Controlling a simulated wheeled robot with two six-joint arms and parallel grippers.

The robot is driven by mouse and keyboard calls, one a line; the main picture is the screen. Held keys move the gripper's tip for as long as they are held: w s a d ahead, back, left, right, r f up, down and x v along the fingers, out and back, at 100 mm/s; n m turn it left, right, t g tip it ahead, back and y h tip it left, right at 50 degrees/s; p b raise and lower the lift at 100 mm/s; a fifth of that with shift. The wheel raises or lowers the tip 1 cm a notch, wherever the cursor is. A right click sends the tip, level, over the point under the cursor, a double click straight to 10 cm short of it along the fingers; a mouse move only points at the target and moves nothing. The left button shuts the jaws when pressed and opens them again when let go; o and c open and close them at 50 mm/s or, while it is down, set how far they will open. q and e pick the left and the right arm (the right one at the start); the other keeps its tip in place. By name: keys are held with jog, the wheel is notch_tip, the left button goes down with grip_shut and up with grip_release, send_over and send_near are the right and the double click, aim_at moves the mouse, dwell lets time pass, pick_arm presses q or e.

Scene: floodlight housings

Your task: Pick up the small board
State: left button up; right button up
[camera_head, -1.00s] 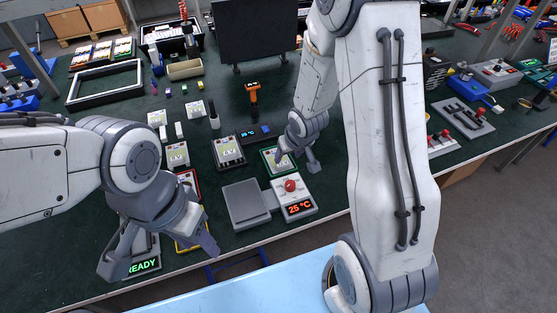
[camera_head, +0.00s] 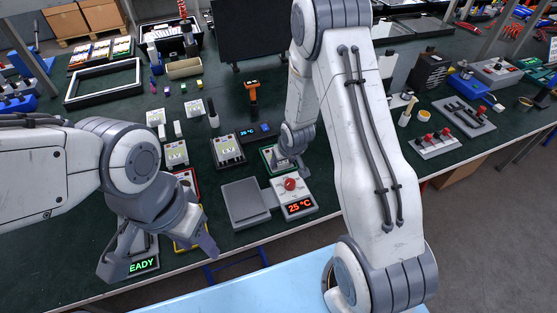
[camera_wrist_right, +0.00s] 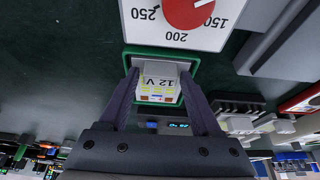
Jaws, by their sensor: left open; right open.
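A small white board marked "12 V" with yellow spots (camera_wrist_right: 160,84) sits in a green-rimmed tray (camera_wrist_right: 128,58) in the right wrist view. My right gripper (camera_wrist_right: 159,77) is open, with one finger on each side of the board; I cannot tell whether they touch it. In the head view the green tray (camera_head: 265,157) is partly hidden by my right gripper (camera_head: 292,168). My left gripper (camera_head: 158,256) is open over the front left of the bench, near a unit with a green display (camera_head: 143,265).
A grey plate (camera_head: 243,202) and a red-knobbed unit reading 25 °C (camera_head: 293,197) stand in front of the tray. A dark monitor (camera_head: 255,32) stands behind.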

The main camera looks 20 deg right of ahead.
grip_shut()
jog(key=shift+r, duration=0.15)
notch_tip(320, 180, up, 5)
jog(key=shift+s+d+f+p, duration=0.1)
jog(key=shift+d+f+p, duration=0.1)
jog(key=shift+p, duration=0.3)
jog(key=s+d+r+p, duration=0.4)
jog(key=s+d+r, duration=0.2)
jog(key=s+d, duration=0.1)
jog(key=shift+d, duration=0.85)
